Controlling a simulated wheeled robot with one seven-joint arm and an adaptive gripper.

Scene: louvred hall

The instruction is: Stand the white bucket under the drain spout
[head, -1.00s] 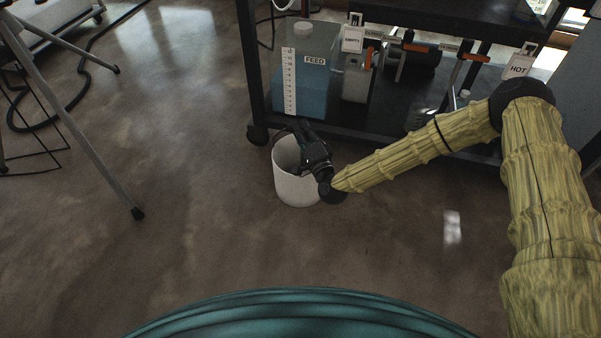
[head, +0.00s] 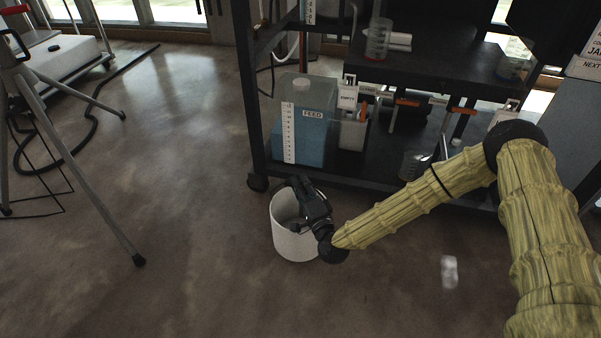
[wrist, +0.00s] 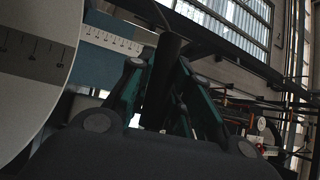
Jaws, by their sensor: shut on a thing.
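The white bucket (head: 293,243) is upright in front of the rack's lower left corner, at floor level or slightly above; I cannot tell which. My gripper (head: 302,197) reaches over its right side and is shut on it, hiding part of the rim and inside. In the wrist view my gripper's fingers (wrist: 165,85) close around a dark round bar (wrist: 163,80), perhaps the bucket's handle. The pale curved bucket wall (wrist: 35,75) with a marked grey band fills the left of that view. I cannot make out the drain spout.
A black rack (head: 262,100) on casters holds a blue FEED tank (head: 315,135), valves with orange handles (head: 407,102) and a glass beaker (head: 415,165). A tripod (head: 90,165) and dark hose (head: 85,135) stand left. The floor (head: 170,220) between tripod and bucket is clear.

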